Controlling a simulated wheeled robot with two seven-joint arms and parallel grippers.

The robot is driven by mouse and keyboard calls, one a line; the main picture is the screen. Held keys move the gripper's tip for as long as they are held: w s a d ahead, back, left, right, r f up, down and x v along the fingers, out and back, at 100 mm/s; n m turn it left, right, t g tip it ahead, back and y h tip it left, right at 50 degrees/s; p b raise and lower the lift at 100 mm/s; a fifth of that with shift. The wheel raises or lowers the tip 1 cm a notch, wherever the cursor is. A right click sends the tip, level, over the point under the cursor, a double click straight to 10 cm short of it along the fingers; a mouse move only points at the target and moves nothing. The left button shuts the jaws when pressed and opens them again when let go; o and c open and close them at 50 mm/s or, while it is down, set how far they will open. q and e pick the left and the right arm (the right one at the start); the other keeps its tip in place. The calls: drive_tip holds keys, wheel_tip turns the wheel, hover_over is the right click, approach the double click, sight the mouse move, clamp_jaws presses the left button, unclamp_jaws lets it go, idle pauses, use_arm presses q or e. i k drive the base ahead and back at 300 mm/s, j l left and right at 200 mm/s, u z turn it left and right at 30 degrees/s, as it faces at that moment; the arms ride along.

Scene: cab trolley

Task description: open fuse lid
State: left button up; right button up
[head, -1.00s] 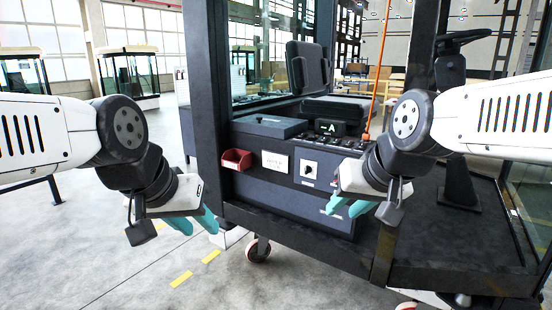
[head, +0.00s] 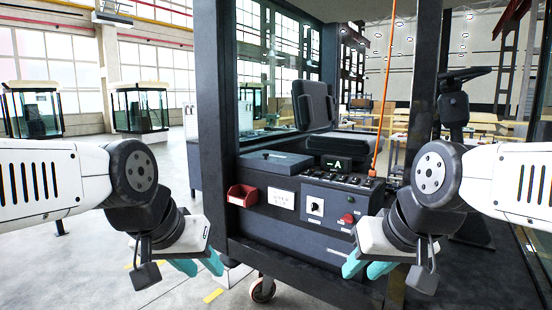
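My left gripper (head: 200,267) is open and empty, low in front and to the left of the console. My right gripper (head: 366,268) is open and empty, in front of the console's lower right part. Neither gripper touches the lid. The inside under the lid is hidden.
A red bin (head: 243,195) hangs on the console front below the lid. Beside it are a white label (head: 281,199), a rotary switch (head: 315,206) and a red button (head: 348,218). A thick dark post (head: 212,130) stands left of the console. A seat (head: 314,103) is behind.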

sight(286, 164)
drive_tip(key=i+j+z, duration=0.1)
drive_tip(key=i+j, duration=0.2)
drive_tip(key=i, duration=0.15)
drive_tip(key=i+j, duration=0.35)
drive_tip(key=i+z, duration=0.05)
drive_tip(key=i, duration=0.05)
